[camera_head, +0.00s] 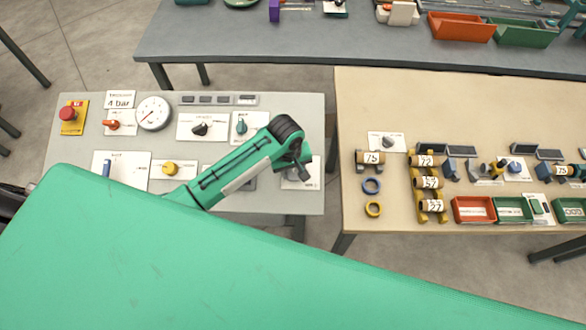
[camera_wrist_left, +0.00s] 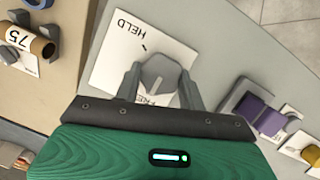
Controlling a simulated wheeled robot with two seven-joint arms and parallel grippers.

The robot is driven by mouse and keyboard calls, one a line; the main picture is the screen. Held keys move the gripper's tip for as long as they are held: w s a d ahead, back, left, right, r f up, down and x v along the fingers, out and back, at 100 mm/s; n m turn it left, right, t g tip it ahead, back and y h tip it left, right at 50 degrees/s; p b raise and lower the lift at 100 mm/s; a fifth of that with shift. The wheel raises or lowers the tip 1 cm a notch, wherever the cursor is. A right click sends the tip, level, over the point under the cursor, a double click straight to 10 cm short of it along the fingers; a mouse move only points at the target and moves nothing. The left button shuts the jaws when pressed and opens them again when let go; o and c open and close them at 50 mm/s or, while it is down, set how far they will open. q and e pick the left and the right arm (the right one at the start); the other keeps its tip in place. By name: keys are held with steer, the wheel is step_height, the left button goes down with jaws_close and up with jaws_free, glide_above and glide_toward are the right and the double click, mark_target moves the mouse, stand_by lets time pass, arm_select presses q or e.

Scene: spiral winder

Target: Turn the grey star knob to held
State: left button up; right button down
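The grey star knob (camera_wrist_left: 160,74) sits on a white plate (camera_wrist_left: 117,48) marked HELD at one side and FREE, partly covered, at the other. A line on the knob points toward the FREE side. My left gripper (camera_wrist_left: 160,80) has one finger on either side of the knob, very near or touching it; I cannot tell which. In the head view my left gripper (camera_head: 298,168) is over the right end of the grey table (camera_head: 262,203) and hides most of the knob; part of its plate (camera_head: 316,172) shows. My right gripper is not in view.
The grey table also carries a red button (camera_head: 67,114), a gauge (camera_head: 153,113), a yellow knob (camera_head: 170,168) and other controls. A beige table (camera_head: 450,100) with rolls and bins stands to the right, across a narrow gap. A purple part (camera_wrist_left: 268,122) sits near the gripper.

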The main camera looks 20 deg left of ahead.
arm_select(q)
steer(key=shift+c, duration=0.5)
steer(key=shift+m, duration=0.3)
steer(key=m, duration=0.2)
steer(key=m+y, duration=0.1)
steer(key=m, duration=0.2)
steer(key=shift+d+g+y, duration=0.2)
steer(key=shift+g+y, duration=0.1)
steer(key=m+y, duration=0.1)
steer(key=m, duration=0.2)
steer(key=shift+m, duration=0.4)
steer(key=m+y, duration=0.1)
steer(key=m, duration=0.2)
steer(key=shift+d, duration=0.15)
steer(key=m+t, duration=0.1)
steer(key=m, duration=0.2)
steer(key=m+y, duration=0.1)
steer(key=m, duration=0.1)
steer(key=shift+s+d+m+t, duration=0.1)
steer(key=shift+m+t, duration=0.3)
steer(key=shift+s+m+t+y, duration=0.1)
steer(key=shift+m+t+y, duration=0.35)
steer(key=shift+m, duration=2.05)
